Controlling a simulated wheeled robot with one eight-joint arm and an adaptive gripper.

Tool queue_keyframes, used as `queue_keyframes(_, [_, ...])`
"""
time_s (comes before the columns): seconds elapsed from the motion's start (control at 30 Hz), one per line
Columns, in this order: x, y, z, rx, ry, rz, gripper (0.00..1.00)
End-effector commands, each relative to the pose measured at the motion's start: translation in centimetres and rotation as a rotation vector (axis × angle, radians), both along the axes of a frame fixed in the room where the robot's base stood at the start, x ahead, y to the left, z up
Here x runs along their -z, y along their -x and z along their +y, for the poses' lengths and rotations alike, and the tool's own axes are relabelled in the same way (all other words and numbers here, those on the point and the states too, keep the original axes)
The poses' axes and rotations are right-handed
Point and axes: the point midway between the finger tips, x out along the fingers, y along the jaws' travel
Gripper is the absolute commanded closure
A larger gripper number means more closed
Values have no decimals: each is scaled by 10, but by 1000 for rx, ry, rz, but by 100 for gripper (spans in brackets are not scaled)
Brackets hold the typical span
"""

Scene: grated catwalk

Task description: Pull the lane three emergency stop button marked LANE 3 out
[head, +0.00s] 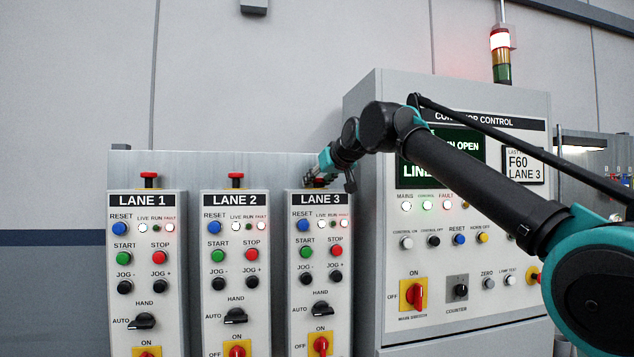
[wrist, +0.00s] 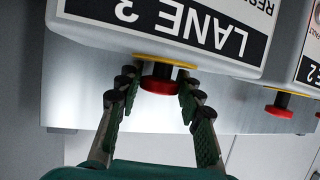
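The LANE 3 emergency stop button (wrist: 160,86) is a red head on a short dark stem with a yellow collar, on the edge of the LANE 3 box (wrist: 85,32). In the wrist view the box is upside down. My gripper (wrist: 160,92) has one finger on each side of the red head, with no clear gap on either side, so it looks shut on it. In the head view my gripper (head: 321,172) is at the top of the LANE 3 box (head: 333,262) and hides most of the button.
The LANE 2 box (head: 220,285) and LANE 1 box (head: 130,285) stand to the left, each with a red stop button on top. The conveyor control cabinet (head: 367,100) rises close on the right, with my arm across its front.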

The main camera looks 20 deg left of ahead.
Motion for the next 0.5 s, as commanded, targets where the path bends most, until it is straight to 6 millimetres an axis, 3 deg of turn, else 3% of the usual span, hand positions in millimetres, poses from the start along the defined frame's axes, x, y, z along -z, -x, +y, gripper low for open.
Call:
queue_keyframes(0.03, [0, 0, 0, 0, 0, 0, 73])
queue_keyframes(0.2, [0, 0, 0, 0, 0, 0, 94])
queue_keyframes(0.5, [-16, 0, 0, 0, -1, -1, 96])
